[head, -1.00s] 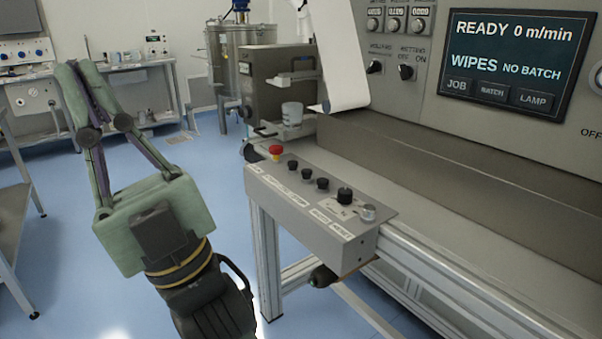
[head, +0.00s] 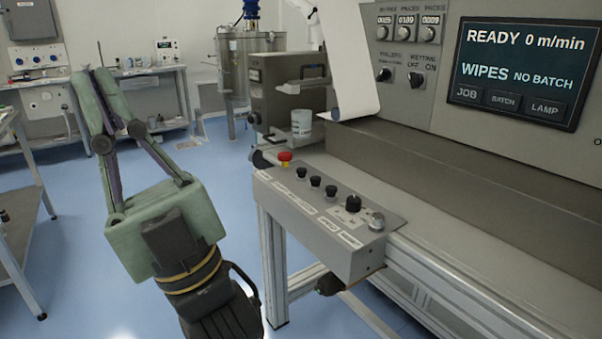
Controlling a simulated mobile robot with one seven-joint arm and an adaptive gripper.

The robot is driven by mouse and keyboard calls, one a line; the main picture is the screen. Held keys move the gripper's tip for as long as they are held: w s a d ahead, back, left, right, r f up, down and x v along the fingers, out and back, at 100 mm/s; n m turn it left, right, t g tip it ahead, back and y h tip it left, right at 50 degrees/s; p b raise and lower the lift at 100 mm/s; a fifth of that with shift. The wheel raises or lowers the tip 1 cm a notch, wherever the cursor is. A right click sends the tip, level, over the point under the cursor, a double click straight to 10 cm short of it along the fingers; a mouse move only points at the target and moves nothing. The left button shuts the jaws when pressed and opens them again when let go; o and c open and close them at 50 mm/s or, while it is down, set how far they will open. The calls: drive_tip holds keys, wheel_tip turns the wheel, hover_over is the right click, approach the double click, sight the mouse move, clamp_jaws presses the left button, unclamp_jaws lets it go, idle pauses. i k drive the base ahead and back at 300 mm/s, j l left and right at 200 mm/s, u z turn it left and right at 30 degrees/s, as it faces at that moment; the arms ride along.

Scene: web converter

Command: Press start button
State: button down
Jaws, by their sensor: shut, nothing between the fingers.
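The control box (head: 338,252) sits on the front edge of the machine, with a red emergency knob (head: 285,157) at its far end. Several black buttons (head: 315,182) run along its top, then a black rotary knob (head: 353,203) and a silver knob (head: 376,221). The labels on the box are too small to read, so I cannot tell which button is start. My gripper (head: 92,73) is shut and empty, pointing up at the left, well apart from the box. The machine's screen (head: 517,72) reads READY 0 m/min, WIPES, NO BATCH.
A white web (head: 345,60) hangs over the machine beside a cup (head: 301,123). A steel tank (head: 245,65) and a bench (head: 155,85) stand at the back. A shelf table (head: 20,215) is at the far left. Blue floor (head: 75,255) is free around my arm.

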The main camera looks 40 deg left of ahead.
sight(301, 171)
drive_tip(key=u, duration=1.6)
drive_tip(key=i+l, duration=0.1)
drive_tip(key=l, duration=0.35)
drive_tip(key=i+l, duration=0.1)
drive_tip(key=l, duration=0.4)
drive_tip(key=i+l, duration=0.1)
drive_tip(key=l, duration=0.35)
